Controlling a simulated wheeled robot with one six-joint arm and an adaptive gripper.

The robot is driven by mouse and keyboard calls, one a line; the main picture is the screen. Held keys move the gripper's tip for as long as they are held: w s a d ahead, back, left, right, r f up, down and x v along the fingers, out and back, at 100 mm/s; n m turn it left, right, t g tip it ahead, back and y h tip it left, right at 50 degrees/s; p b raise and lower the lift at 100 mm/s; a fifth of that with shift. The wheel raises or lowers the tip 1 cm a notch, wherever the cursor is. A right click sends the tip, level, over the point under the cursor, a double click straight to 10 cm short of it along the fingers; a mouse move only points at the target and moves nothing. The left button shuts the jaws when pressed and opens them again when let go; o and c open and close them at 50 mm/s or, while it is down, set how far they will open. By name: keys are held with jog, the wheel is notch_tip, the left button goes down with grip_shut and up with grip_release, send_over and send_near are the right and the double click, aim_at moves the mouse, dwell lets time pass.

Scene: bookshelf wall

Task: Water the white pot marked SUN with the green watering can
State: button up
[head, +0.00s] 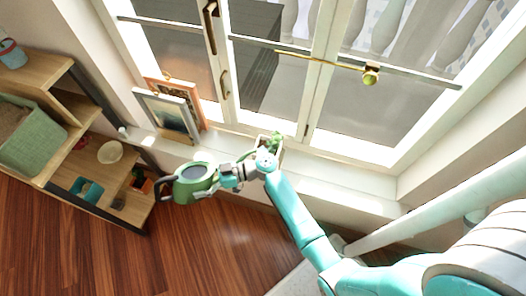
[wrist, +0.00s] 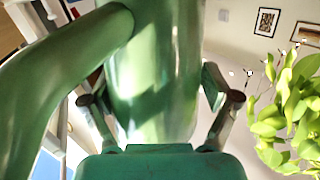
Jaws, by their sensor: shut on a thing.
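The green watering can (head: 193,184) is held in the air in front of the window sill, left of my arm. My gripper (head: 226,176) is shut on its body; in the wrist view the two fingers (wrist: 160,115) press on either side of the green can (wrist: 155,75). A thick green tube of the can curves down at the left of that view. A leafy green plant (head: 276,138) stands on the sill behind my wrist; leaves also show at the right of the wrist view (wrist: 290,110). Its pot is mostly hidden by my arm, and no SUN marking is readable.
Two framed pictures (head: 168,115) lean at the left of the sill (head: 340,180). A wooden shelf (head: 135,205) with a green basket (head: 30,137) and a bowl (head: 110,151) stands left, close to the can. The sill right of my arm is clear.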

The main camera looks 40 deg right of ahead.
aim_at(177, 191)
jog(key=shift+d+f+n+g+h, duration=0.2)
jog(key=shift+f+g+h, duration=0.05)
jog(key=shift+f+h, duration=0.5)
jog(key=shift+d+f+n+g+h, duration=0.25)
jog(key=shift+f+h, duration=0.4)
jog(key=shift+f, duration=0.2)
jog(key=shift+a, duration=0.15)
jog(key=shift+w+a+r, duration=0.2)
jog(key=shift+a+r, duration=0.45)
jog(key=shift+a, duration=0.6)
jog(key=shift+w+a+r, duration=0.15)
jog(key=shift+a+r, duration=0.55)
jog(key=shift+a, duration=0.6)
jog(key=shift+w+a+r, duration=0.2)
jog(key=shift+a+r, duration=0.45)
jog(key=shift+a, duration=0.6)
